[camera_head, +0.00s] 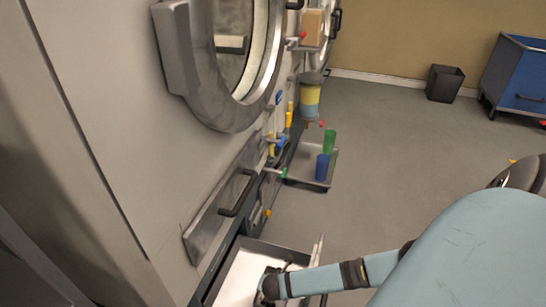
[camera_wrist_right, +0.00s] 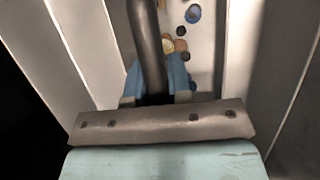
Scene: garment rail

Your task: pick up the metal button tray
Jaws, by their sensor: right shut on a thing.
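My right gripper (camera_head: 268,286) is low in the head view, at the open drawer (camera_head: 236,280) with a pale inside. In the right wrist view its blue fingers (camera_wrist_right: 158,82) are shut around a dark round bar (camera_wrist_right: 148,35), which looks like a handle. Beyond the bar is a pale surface with several loose buttons (camera_wrist_right: 193,13), blue, dark and tan. I cannot tell whether this surface is the metal button tray or the drawer floor. The arm hides part of the drawer. My left gripper is not in view.
A large machine with a round door (camera_head: 235,60) fills the left. Beside it on the floor is a shallow metal tray (camera_head: 300,181) with a green cup (camera_head: 329,141) and a blue cup (camera_head: 322,167). A black bin (camera_head: 444,83) and blue cabinet (camera_head: 517,75) stand far right. The middle floor is clear.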

